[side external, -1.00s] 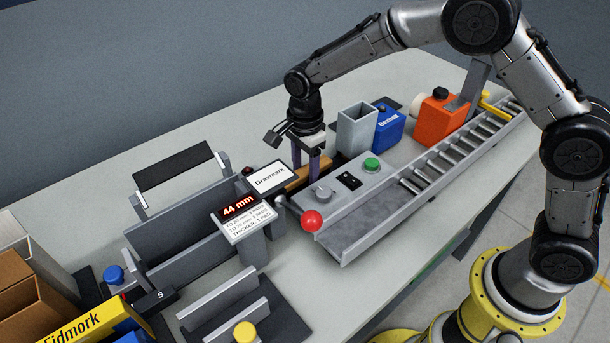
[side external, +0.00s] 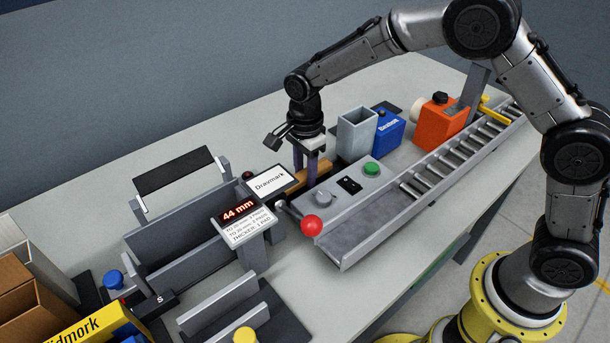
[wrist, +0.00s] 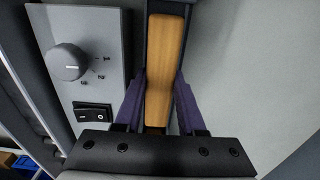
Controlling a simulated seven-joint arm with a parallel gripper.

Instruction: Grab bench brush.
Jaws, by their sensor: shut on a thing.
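The bench brush (wrist: 165,70) shows in the wrist view as a long tan wooden handle against a dark strip. It runs up the picture between my fingers. My gripper (wrist: 161,85) has one purple finger on each side of the handle, and it is shut on it. In the side external view my gripper (side external: 305,172) points straight down behind the grey control panel, with the brush's wood (side external: 318,167) partly showing at the fingers. The bristles cannot be made out, and the panel and sign hide part of the brush.
The control panel (side external: 340,205) with knob, switch and green button stands close in front of my gripper. A Dravmark sign (side external: 270,181) is close at left. A grey open bin (side external: 357,133) and a blue container (side external: 389,134) stand at right. The back of the bench is clear.

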